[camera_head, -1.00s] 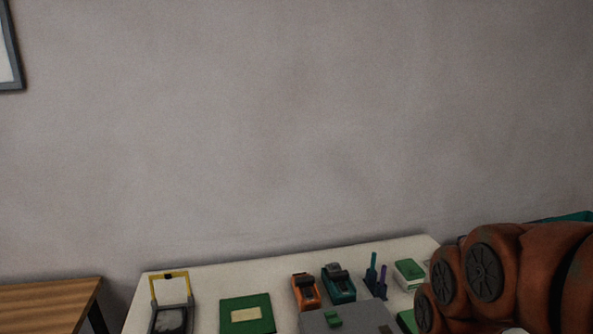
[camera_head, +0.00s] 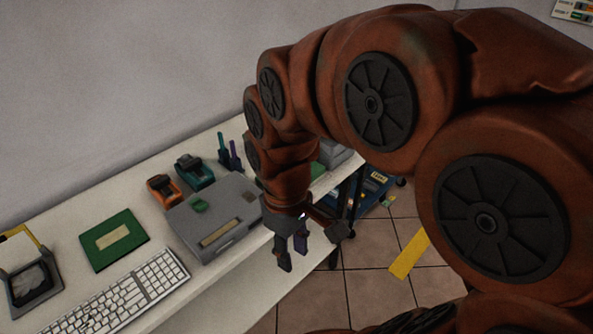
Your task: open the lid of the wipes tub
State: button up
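No thing in view is clearly the wipes tub. A flat grey case (camera_head: 196,230) with a label and a green piece (camera_head: 199,206) on top lies shut on the desk. A green-topped pale box seen earlier is now hidden behind my arm; only a bit of green (camera_head: 318,169) shows beside the arm. My gripper (camera_head: 311,250) hangs pointing down to the right of the grey case, by the desk's front edge. Its dark fingers are spread apart, and I see nothing held between them. It is apart from the case.
The white desk (camera_head: 190,300) holds a keyboard (camera_head: 122,296), a green book (camera_head: 113,238), orange (camera_head: 163,190) and teal (camera_head: 194,172) devices, and a pen holder (camera_head: 229,155). A grey box (camera_head: 343,153) stands at the far end. A blue cart (camera_head: 372,191) and yellow floor strip (camera_head: 410,253) are beyond.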

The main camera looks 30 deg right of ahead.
jog(key=w+d+f+n+b, duration=0.1)
jog(key=w+d+f+n, duration=0.2)
jog(key=w, duration=0.7)
jog(key=w+d+f+n+t+b, duration=0.1)
jog(key=w+d+f+n, duration=0.1)
jog(key=w+d+n, duration=0.6)
jog(key=w+d+f+n+b, duration=0.1)
jog(key=w+d+f+n, duration=0.2)
jog(key=w+d, duration=0.8)
jog(key=shift+w+f+n, duration=0.3)
jog(key=shift+w+n, duration=0.35)
jog(key=shift+n, duration=0.55)
jog(key=shift+w+d+f, duration=0.1)
jog(key=shift+d+f, duration=0.1)
jog(key=shift+f, duration=0.05)
jog(key=shift+f+p, duration=0.8)
jog(key=shift+f, duration=3)
grip_shut()
